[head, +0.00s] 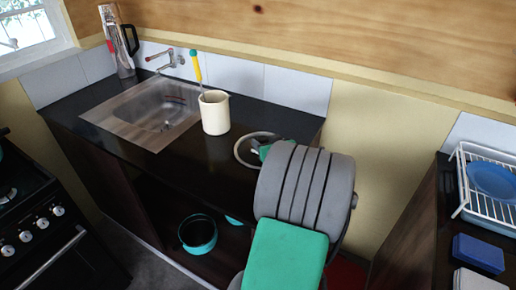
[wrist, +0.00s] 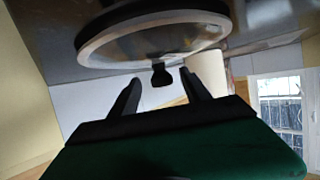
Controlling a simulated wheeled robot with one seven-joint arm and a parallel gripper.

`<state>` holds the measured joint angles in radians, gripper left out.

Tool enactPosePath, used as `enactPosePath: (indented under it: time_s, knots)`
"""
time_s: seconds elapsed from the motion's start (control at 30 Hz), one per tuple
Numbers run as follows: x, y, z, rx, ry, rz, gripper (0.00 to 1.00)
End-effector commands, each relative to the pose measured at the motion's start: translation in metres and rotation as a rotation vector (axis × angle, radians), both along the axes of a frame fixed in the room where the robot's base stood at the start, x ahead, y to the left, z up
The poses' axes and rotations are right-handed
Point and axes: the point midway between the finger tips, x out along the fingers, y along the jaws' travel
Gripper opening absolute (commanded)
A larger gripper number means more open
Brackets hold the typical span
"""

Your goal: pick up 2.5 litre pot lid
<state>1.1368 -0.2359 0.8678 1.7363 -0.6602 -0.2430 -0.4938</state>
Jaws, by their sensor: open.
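The pot lid (head: 240,150) lies on the dark counter to the right of the cream container, partly hidden behind my arm in the head view. In the wrist view the lid (wrist: 150,42) fills the upper part, a round disc with a pale rim and a black knob (wrist: 162,76). My gripper (wrist: 160,82) is open, with one dark finger on each side of the knob in the picture. I cannot tell whether the fingers reach around the knob or stop short of it. In the head view my arm hides the fingertips.
The cream container (head: 215,112) with a yellow-handled utensil stands beside the sink (head: 150,112). A flask (head: 118,45) is at the back left. A teal pot (head: 198,234) sits on the shelf below. A dish rack (head: 488,180) and blue block (head: 478,252) are at right, a stove (head: 35,222) at left.

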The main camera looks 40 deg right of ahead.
Motion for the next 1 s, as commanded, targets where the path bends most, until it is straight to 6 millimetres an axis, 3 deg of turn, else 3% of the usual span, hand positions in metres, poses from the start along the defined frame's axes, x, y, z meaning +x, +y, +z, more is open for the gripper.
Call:
enactPosePath:
  time_s: [0.3,0.57,1.0]
  knots:
    - [0.049,-0.014,-0.014,0.001,0.003,0.01,0.55]
    - [0.053,-0.016,-0.017,0.0,0.002,0.009,0.55]
    - [0.052,-0.017,-0.017,0.0,0.002,0.007,0.19]
